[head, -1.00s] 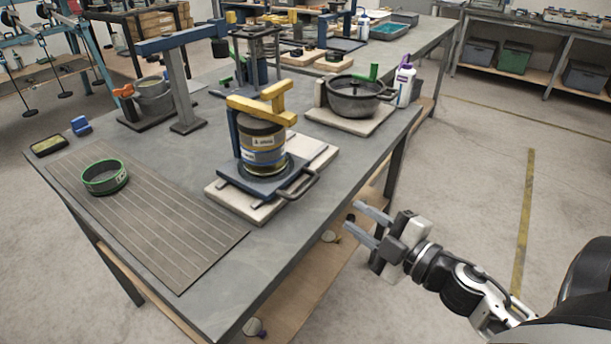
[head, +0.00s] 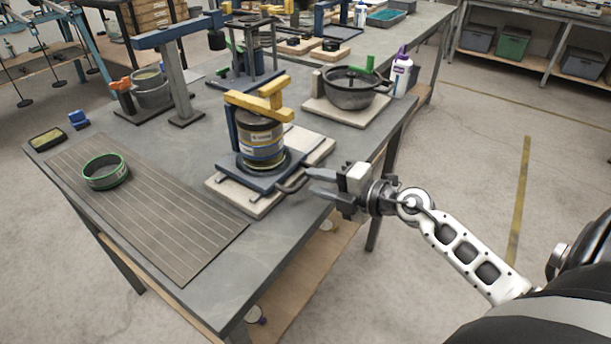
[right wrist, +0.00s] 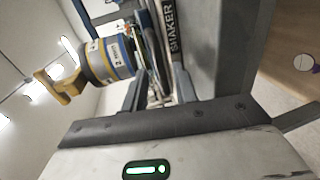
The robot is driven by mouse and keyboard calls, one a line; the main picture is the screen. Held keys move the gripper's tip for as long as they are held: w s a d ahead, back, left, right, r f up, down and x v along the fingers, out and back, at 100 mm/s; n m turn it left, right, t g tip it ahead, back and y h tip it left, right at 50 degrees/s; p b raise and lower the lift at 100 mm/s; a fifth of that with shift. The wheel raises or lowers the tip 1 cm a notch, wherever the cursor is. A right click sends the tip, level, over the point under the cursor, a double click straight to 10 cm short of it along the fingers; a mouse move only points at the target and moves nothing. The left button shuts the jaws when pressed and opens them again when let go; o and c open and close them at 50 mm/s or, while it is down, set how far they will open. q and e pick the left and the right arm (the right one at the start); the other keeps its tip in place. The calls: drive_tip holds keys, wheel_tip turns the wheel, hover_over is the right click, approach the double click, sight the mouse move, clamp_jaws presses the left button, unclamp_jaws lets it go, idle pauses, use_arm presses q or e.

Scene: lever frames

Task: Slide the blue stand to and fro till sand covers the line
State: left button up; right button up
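The blue stand (head: 235,172) sits on a pale base board (head: 262,204) near the table's right edge, with a dark looped handle (head: 291,186) at its right front. A jar (head: 262,142) with yellow and blue bands stands upright on it, under a yellow clamp (head: 262,101). In the right wrist view the jar (right wrist: 108,60) appears sideways; I cannot make out sand or a line. My right gripper (head: 312,184) is at the handle, its fingers apart, one on the far side and one on the near side; contact is unclear. My left gripper is out of view.
A black pot (head: 352,92) on a board and a white bottle (head: 401,76) stand behind. A blue-armed post (head: 178,85) stands at back left. The floor right of the table is clear.

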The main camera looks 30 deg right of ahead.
sight(305, 179)
drive_tip(key=shift+x, duration=1.9)
clamp_jaws()
drive_tip(key=w+d+b, duration=0.1)
drive_tip(key=d, duration=0.1)
drive_tip(key=w+d+b, duration=0.1)
drive_tip(key=d, duration=0.2)
drive_tip(key=w+d+b, duration=0.1)
drive_tip(key=d, duration=0.1)
drive_tip(key=shift+d+f, duration=0.15)
drive_tip(key=shift+d, duration=0.15)
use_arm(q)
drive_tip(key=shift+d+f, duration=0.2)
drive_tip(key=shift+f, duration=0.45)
use_arm(e)
drive_tip(key=shift+d+r, duration=0.15)
drive_tip(key=shift+r, duration=0.1)
drive_tip(key=shift+w, duration=0.1)
